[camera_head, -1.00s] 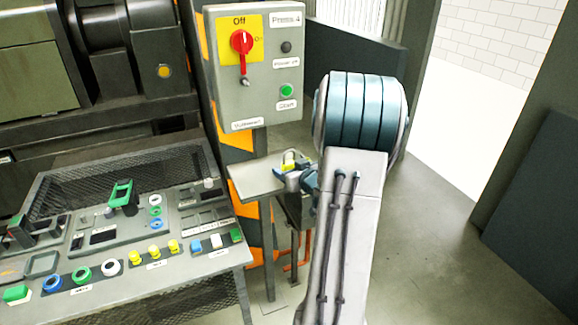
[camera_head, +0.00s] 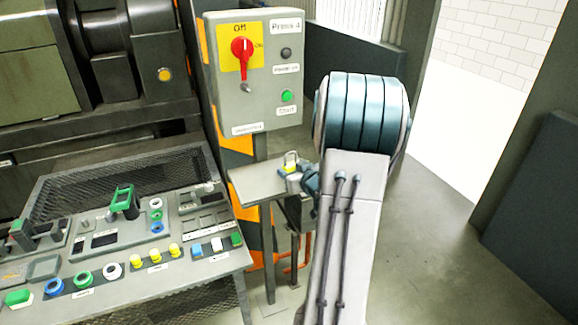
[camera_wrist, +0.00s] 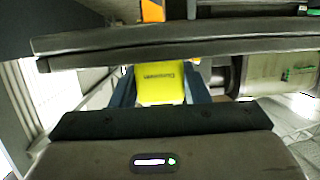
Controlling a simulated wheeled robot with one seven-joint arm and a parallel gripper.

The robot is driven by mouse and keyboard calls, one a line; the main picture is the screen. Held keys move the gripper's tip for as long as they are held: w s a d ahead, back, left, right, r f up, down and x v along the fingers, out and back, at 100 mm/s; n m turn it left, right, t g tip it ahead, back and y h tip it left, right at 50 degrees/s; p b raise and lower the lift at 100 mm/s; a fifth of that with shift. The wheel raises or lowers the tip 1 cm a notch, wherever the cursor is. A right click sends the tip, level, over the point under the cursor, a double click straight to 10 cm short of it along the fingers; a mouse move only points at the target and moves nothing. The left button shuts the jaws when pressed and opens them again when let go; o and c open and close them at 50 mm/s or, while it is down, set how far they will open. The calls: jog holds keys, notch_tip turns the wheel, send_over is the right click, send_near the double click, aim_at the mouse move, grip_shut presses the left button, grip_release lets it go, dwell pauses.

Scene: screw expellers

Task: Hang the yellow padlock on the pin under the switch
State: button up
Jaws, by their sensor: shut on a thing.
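The yellow padlock (camera_wrist: 160,84) is between the fingers of my gripper (camera_wrist: 160,90) in the wrist view, with dark lettering on its face. My gripper is shut on it. In the head view the padlock (camera_head: 290,160) shows small at my gripper (camera_head: 296,174), over the small grey shelf (camera_head: 255,188). Whether it touches the shelf is unclear. The red switch (camera_head: 242,50) sits on a yellow plate marked Off on the grey box above, left of the padlock. The small pin (camera_head: 244,88) is just under the switch, with nothing hanging on it.
The grey switch box (camera_head: 270,110) also bears a green Start button (camera_head: 287,96) and a dark button (camera_head: 286,53). A control desk (camera_head: 130,245) with several coloured buttons stands at the left. Open floor (camera_head: 440,240) lies to the right.

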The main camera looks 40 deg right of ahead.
jog(key=shift+s+a+r+p, duration=0.15)
jog(key=shift+s+r+p, duration=0.45)
jog(key=shift+r, duration=0.3)
jog(key=shift+s+a+r+p, duration=0.1)
jog(key=shift+s+r+p, duration=0.35)
jog(key=shift+r+p, duration=0.3)
jog(key=shift+r, duration=0.1)
